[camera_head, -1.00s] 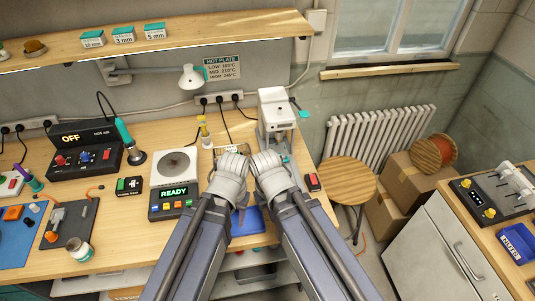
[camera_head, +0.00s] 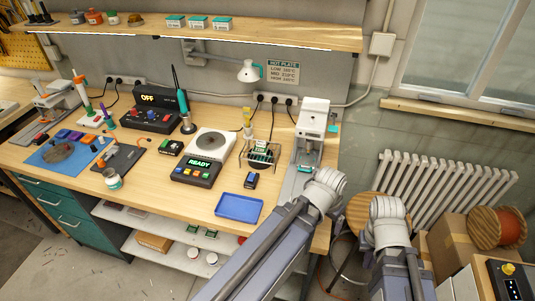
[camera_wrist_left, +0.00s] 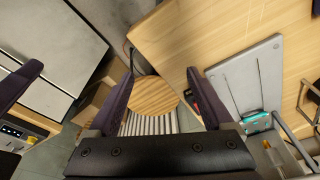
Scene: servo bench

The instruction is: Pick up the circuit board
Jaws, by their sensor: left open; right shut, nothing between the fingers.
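A small green board-like piece (camera_head: 262,146), which looks like the circuit board, sits in a wire rack (camera_head: 262,157) behind the blue tray; its details are too small to tell. My left gripper (camera_head: 325,188) is over the bench's right end by the white press, to the right of and apart from the rack. In the left wrist view its two dark fingers (camera_wrist_left: 160,75) are spread with nothing between them. My right gripper (camera_head: 388,210) is past the bench's right edge, over the round stool; its fingertips are hidden in the head view.
The white press (camera_head: 310,135) stands right of the rack. A hot plate (camera_head: 212,146) showing READY is left of it. An empty blue tray (camera_head: 239,207) lies at the front edge. Small green pieces (camera_head: 192,229) lie on the lower shelf. The round wooden stool (camera_wrist_left: 155,95) is beside the bench.

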